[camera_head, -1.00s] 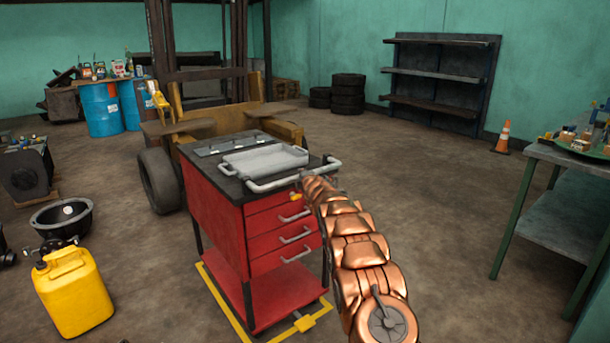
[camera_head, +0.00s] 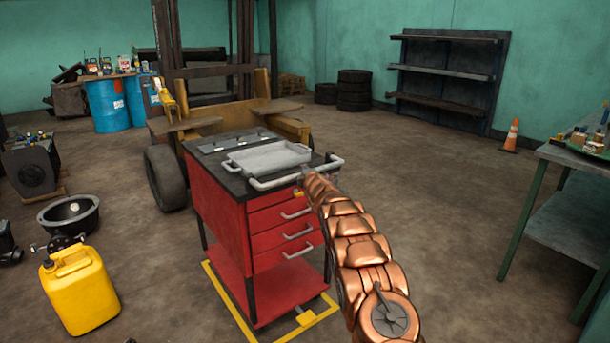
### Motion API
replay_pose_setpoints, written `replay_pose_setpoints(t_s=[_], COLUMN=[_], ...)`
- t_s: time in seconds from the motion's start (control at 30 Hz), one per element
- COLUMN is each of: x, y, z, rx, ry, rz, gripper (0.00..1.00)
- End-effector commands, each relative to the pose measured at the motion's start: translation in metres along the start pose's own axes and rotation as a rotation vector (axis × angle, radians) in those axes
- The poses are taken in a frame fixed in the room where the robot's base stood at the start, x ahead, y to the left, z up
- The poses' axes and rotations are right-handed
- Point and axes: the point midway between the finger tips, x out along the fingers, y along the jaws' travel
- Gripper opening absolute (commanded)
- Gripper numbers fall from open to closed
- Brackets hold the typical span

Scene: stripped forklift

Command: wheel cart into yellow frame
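The red tool cart (camera_head: 235,219) stands upright in front of the forklift, with drawers facing me and a grey tray (camera_head: 267,158) on its black top. The yellow frame (camera_head: 232,309) is marked on the floor around the cart's base. Its line shows along the cart's left side and front; the far part is hidden by the cart. My copper arm reaches from the lower right to the cart's push handle (camera_head: 270,184). My gripper (camera_head: 304,183) is at the right end of that handle, small and mostly hidden by my arm, so its fingers cannot be made out.
A yellow jerrycan (camera_head: 78,289) and a black basin (camera_head: 69,214) stand on the floor at left. The stripped forklift (camera_head: 203,117) is close behind the cart. A workbench (camera_head: 540,192) stands at right. The floor between cart and bench is clear.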

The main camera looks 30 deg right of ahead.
Motion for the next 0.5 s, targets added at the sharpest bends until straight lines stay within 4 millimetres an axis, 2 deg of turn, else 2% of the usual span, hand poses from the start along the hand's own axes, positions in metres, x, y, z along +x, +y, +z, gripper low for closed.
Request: replay_pose_setpoints(t_s=[0.07,0.5], x=[0.0000,-0.0022], y=[-0.0011,-0.0031], z=[0.0010,0.0020], rx=[0.000,0.001], ry=[-0.001,0.000], rz=[-0.001,-0.005], gripper=[0.50,0.50])
